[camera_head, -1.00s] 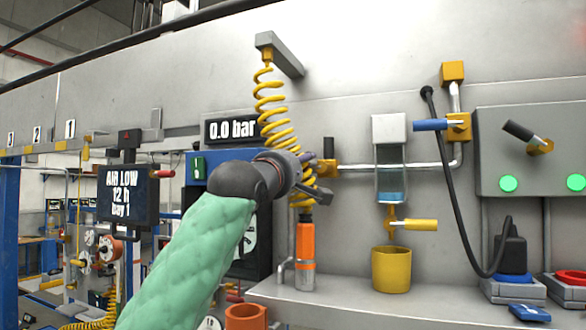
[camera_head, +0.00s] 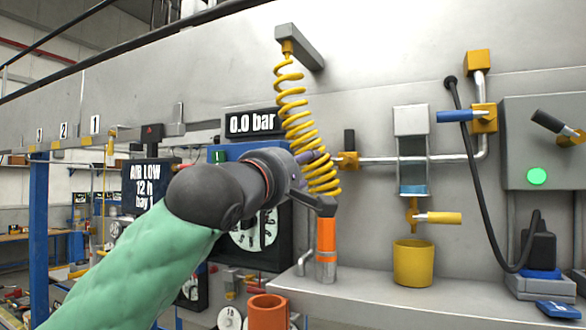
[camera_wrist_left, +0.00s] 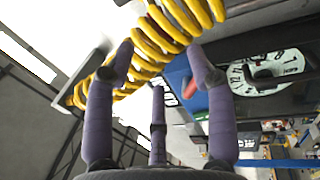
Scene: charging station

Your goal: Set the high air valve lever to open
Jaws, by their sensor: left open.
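Two valve levers show on the wall pipe in the head view: a blue lever (camera_head: 455,116), level and pointing left from the upper yellow valve (camera_head: 484,118), and a black lever (camera_head: 349,140), upright above the lower yellow valve (camera_head: 347,160). I cannot tell from labels which is the high air valve. My left gripper (camera_head: 312,160) is at the yellow coiled hose (camera_head: 295,105), left of the black lever, partly hidden behind the coil. In the left wrist view its purple fingers (camera_wrist_left: 160,65) are spread, with the coil passing across their tips; contact is unclear. My right gripper is out of view.
A display (camera_head: 252,123) reads 0.0 bar. A clear filter bowl (camera_head: 412,155) with a yellow drain lever (camera_head: 437,218) hangs over a yellow cup (camera_head: 413,265). A black cable (camera_head: 468,190) loops at the right.

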